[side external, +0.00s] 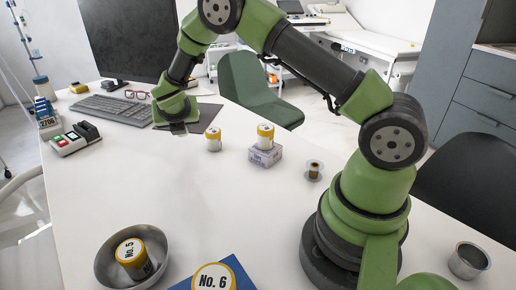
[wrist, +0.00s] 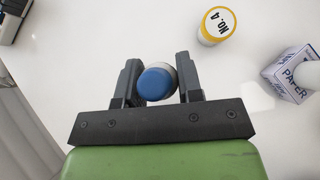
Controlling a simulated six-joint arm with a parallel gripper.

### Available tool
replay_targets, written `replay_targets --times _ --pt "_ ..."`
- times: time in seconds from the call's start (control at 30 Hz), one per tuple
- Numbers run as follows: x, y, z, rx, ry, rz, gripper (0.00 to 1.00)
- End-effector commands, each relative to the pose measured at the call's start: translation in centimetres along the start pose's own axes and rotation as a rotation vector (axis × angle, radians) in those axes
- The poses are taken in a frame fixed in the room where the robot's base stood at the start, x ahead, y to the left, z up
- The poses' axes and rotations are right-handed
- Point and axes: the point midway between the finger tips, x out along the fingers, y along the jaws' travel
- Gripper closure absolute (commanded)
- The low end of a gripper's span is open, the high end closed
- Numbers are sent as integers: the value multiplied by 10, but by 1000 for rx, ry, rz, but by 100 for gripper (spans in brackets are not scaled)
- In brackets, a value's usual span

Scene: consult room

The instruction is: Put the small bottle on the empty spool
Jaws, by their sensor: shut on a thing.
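My gripper (wrist: 157,85) is shut on a small bottle with a blue cap (wrist: 157,82), which sits between the two dark fingers in the wrist view. In the side external view my gripper (side external: 178,126) is low over the far left part of the table, and the bottle can hardly be made out there. A small upright spool (side external: 314,171) with a brown core and pale flanges stands on the table, well to the right of my gripper and nearer the arm's base. Nothing shows on top of it. The spool is not in the wrist view.
A yellow-capped No. 4 jar (side external: 213,139) (wrist: 216,25) and a paper box (side external: 265,155) (wrist: 290,78) bearing another jar (side external: 265,135) stand between gripper and spool. A metal bowl (side external: 103,262) holds the No. 5 jar. A keyboard (side external: 110,109) lies left.

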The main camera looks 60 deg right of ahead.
Motion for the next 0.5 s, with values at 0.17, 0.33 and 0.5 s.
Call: replay_targets --times 0.17,0.33,0.5 --pt "-11 0 12 5 -3 1 93" --pt "-37 1 37 7 -4 4 93" --pt "-56 1 56 6 -3 2 93"
